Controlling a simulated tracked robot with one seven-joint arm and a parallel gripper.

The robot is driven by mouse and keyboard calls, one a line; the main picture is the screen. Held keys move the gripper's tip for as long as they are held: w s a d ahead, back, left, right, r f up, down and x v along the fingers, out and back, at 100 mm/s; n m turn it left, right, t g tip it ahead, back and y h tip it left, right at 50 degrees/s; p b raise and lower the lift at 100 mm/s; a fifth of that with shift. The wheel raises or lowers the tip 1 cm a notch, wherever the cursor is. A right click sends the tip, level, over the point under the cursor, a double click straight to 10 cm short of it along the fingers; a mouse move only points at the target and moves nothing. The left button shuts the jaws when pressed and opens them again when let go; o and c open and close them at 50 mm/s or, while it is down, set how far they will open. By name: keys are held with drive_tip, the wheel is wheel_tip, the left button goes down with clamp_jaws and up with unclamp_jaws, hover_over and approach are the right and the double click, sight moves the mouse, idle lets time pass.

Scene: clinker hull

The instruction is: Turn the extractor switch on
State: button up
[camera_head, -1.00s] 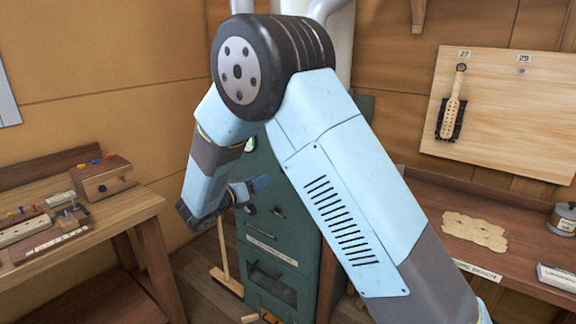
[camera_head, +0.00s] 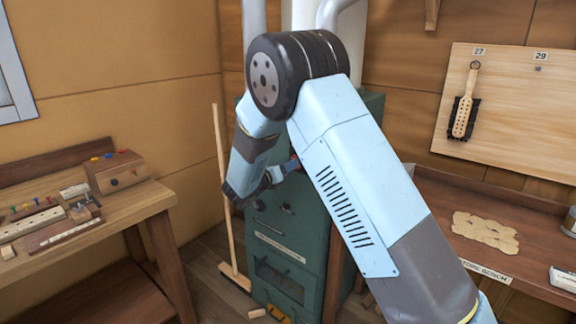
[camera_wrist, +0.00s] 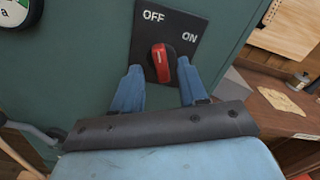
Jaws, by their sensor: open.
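The extractor switch is a red knob (camera_wrist: 161,64) on a dark plate (camera_wrist: 141,40) on the front of a green cabinet (camera_head: 285,235). OFF is printed at the plate's top left and ON at its right. The knob's pale mark points up, towards OFF. My gripper (camera_wrist: 159,70) is open, with one blue finger left of the knob and the other right of it. I cannot tell whether either finger touches it. In the head view my gripper (camera_head: 285,168) is at the cabinet's upper front, and my arm hides most of that area.
A gauge (camera_wrist: 16,12) sits left of the plate. A broom (camera_head: 222,190) leans left of the cabinet. A workbench (camera_head: 150,199) with a control box (camera_head: 117,172) stands left. A bench (camera_head: 500,262) and a board with a hanging brush (camera_head: 464,108) are at right.

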drive_tip(key=shift+x, duration=1)
drive_tip(key=shift+c, duration=0.3)
